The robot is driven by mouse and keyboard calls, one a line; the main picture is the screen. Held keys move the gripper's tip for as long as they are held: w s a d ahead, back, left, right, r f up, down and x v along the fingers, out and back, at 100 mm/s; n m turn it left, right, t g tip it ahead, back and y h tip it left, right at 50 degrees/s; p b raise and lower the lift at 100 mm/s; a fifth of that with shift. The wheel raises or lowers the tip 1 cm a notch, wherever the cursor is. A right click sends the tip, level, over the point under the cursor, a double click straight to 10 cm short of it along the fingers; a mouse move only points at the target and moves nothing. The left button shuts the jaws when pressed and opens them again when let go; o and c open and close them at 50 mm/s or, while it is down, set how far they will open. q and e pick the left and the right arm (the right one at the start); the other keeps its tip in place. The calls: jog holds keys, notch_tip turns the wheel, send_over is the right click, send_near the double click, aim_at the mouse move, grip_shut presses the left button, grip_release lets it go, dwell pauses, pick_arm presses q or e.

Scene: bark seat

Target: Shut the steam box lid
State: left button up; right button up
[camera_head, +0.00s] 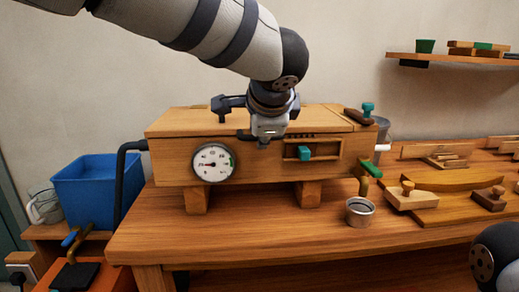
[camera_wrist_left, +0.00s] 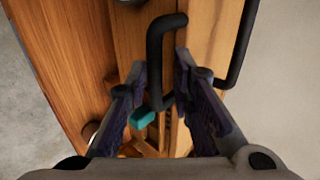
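The wooden steam box (camera_head: 330,172) stands on the bench, with a round gauge (camera_head: 213,162) on its front. Its lid (camera_head: 185,122) looks flat across the top; I cannot tell whether a gap is left under it. A black bar handle (camera_wrist_left: 168,30) shows in the left wrist view. My left gripper (camera_head: 264,138) is over the front edge of the box top. In the left wrist view its fingers (camera_wrist_left: 160,75) are apart on either side of the handle, with no clear contact. A teal knob (camera_head: 304,153) sits on the front panel. My right gripper is out of view.
A blue tub (camera_head: 85,185) and a black pipe (camera_head: 121,180) are left of the box. A metal cup (camera_head: 360,211) and a green-handled valve (camera_head: 371,168) are at its right front. Wooden tools and blocks (camera_head: 410,197) cover the bench's right. The front middle of the bench is clear.

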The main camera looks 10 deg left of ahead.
pick_arm(q)
jog(key=v, duration=0.7)
jog(key=shift+p, duration=0.35)
dwell(0.5)
